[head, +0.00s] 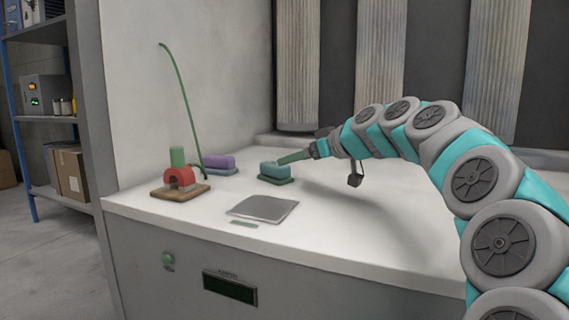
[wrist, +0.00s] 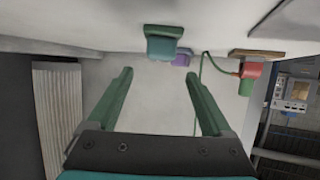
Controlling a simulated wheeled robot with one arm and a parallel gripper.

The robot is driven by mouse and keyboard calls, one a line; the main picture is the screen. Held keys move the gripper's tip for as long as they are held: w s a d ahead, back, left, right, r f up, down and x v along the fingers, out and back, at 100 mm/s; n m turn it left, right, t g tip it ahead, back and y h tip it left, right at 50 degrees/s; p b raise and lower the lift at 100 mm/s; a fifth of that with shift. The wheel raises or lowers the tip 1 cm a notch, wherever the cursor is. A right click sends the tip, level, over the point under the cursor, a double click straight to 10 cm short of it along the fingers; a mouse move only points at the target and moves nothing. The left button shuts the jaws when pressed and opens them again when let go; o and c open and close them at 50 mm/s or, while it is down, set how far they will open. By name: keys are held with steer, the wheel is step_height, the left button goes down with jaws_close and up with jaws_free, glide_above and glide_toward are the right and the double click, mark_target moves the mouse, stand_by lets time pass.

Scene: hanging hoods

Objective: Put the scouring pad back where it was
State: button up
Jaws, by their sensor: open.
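A teal block on a dark green base (head: 275,172) rests on the white worktop; it looks like the scouring pad, though I cannot be sure. A similar purple block (head: 220,164) on a bluish base sits behind it to the left. In the wrist view, the teal block (wrist: 162,43) lies just beyond my fingertips, roughly centred between them, with the purple block (wrist: 183,59) farther off.
A flat grey square plate (head: 264,208) lies in front of the teal block, with a small green strip (head: 244,224) before it.

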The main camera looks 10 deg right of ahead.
steer(key=shift+v, duration=1.5)
